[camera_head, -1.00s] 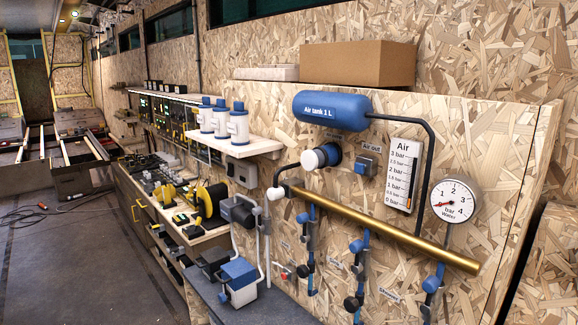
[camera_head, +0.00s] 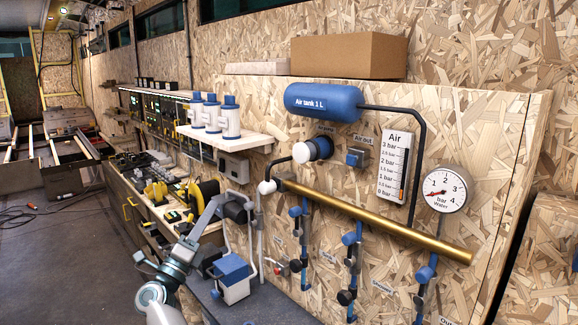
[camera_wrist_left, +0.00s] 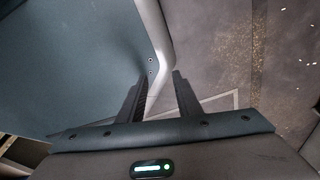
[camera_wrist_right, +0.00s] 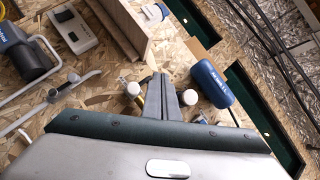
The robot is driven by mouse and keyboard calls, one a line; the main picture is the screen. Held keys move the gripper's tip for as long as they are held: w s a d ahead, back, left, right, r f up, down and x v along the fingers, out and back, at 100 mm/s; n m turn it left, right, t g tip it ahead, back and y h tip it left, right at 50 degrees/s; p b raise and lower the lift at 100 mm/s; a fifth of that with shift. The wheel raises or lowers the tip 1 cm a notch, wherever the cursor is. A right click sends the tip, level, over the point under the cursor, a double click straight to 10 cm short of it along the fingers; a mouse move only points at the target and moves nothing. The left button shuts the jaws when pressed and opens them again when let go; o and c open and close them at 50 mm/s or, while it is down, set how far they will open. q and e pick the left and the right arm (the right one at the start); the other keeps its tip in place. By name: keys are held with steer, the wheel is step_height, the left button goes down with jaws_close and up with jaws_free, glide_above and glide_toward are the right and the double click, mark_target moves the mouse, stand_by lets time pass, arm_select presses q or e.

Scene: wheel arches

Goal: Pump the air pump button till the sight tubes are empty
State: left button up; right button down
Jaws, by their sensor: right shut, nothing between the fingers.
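The air pump (camera_head: 319,147) is a blue-and-dark body with a white round button (camera_head: 301,153), fixed to the wood panel below the blue air tank (camera_head: 323,103). Several vertical tubes with blue parts (camera_head: 350,257) hang under the brass pipe (camera_head: 380,221); their fill level is too small to tell. My right arm (camera_head: 176,270) reaches up left of the panel, apart from the button. In the right wrist view my right gripper (camera_wrist_right: 161,78) is shut and empty, with the white button (camera_wrist_right: 190,97) beyond its tips.
The Air scale (camera_head: 392,165) and water dial (camera_head: 445,190) hang right of the pump. A shelf with white-and-blue canisters (camera_head: 230,118) juts out left of it. A blue-and-white box (camera_head: 232,277) stands on the grey bench below.

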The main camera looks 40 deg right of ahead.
arm_select(q)
steer(key=shift+w+d+f+b, duration=0.2)
steer(key=shift+w+d+b, duration=0.15)
steer(key=shift+w, duration=0.3)
arm_select(e)
steer(key=s+d+r+m+g+y, duration=0.3)
steer(key=s+d+r+m+g, duration=0.2)
steer(key=s+r+m+g, duration=0.4)
step_height(320, 180, up, 4)
steer(key=m, duration=0.6)
steer(key=shift+s+d+r+g+y, duration=0.2)
steer(key=shift+g+y, duration=0.1)
steer(key=shift+y, duration=0.1)
arm_select(q)
steer(key=shift+d, duration=0.1)
arm_select(e)
steer(key=shift+d, duration=0.1)
